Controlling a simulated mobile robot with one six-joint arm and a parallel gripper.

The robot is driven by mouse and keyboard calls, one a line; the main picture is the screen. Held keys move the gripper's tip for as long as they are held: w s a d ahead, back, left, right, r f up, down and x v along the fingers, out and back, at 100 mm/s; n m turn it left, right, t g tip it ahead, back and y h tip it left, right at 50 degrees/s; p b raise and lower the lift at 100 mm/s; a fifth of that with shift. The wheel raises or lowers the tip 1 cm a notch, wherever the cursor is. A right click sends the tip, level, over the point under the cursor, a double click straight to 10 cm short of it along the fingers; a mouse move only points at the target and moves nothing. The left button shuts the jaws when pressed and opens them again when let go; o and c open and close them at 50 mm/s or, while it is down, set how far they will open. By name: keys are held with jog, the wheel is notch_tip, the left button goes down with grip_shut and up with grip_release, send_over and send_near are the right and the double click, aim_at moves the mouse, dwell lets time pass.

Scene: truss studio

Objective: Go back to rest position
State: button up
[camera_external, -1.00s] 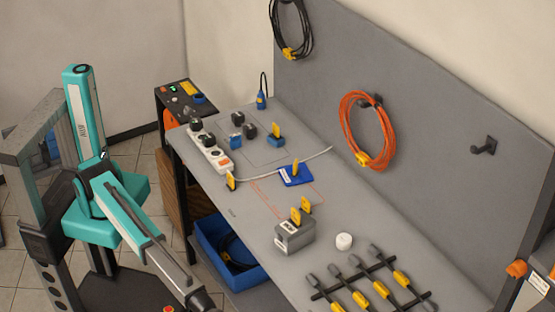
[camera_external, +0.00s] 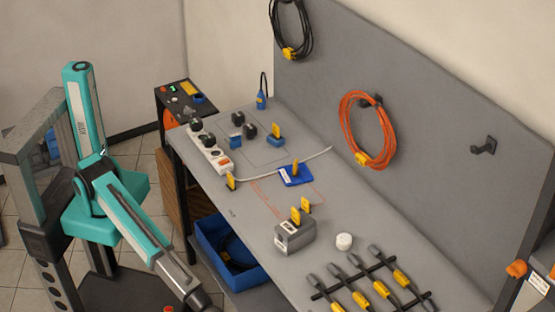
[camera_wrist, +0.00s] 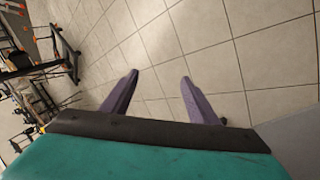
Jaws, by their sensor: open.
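My gripper (camera_wrist: 156,97) shows in the wrist view with its two purple-grey fingers spread apart and nothing between them. The gripper itself is outside that picture. The arm is apart from the things on the bench.
A blue bin (camera_external: 232,256) sits below. An orange cable coil (camera_external: 367,130) hangs on the grey panel.

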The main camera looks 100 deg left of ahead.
jog(key=s+a+f+n+g+y+p, duration=0.1)
jog(key=s+a+f, duration=0.25)
jog(key=a, duration=0.55)
jog(key=s+a+f+y, duration=0.2)
jog(key=s+a+f, duration=0.15)
jog(key=a, duration=0.55)
jog(key=s+a+f+n+g+y+p, duration=0.1)
jog(key=s+a+f, duration=0.25)
jog(key=a, duration=0.45)
jog(key=s+a+f+n+g+y+p, duration=0.1)
jog(key=s+a+g+y, duration=0.2)
jog(key=s+a, duration=1.4)
jog(key=shift+s+a+f+n+g+p, duration=0.2)
jog(key=shift+s+a+n+g+p, duration=0.15)
jog(key=shift+a, duration=0.3)
